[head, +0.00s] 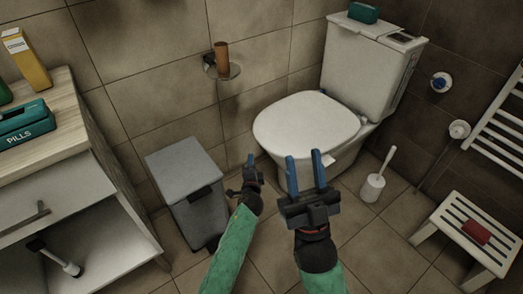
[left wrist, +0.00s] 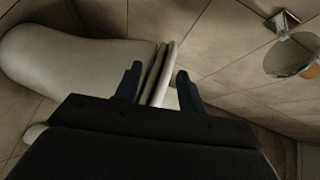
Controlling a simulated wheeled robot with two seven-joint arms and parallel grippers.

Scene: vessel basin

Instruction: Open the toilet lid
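The toilet (head: 365,70) stands at the back right. Its white lid (head: 305,120) is down flat over the bowl. My left gripper (head: 250,160) is in front of the lid's left front edge, seen edge-on in the head view. In the left wrist view the gripper (left wrist: 160,85) is open, with its fingers apart. The rim edges of the lid and seat (left wrist: 160,75) show between the fingers, beyond them; contact cannot be told. My right gripper (head: 305,165) is open and empty, in front of the bowl.
A grey bin (head: 188,185) stands left of the toilet. A toilet brush (head: 375,180) and a white slatted stool (head: 470,232) are on the right. A wall holder (head: 222,68) is behind; a wooden-topped cabinet (head: 60,120) stands at left.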

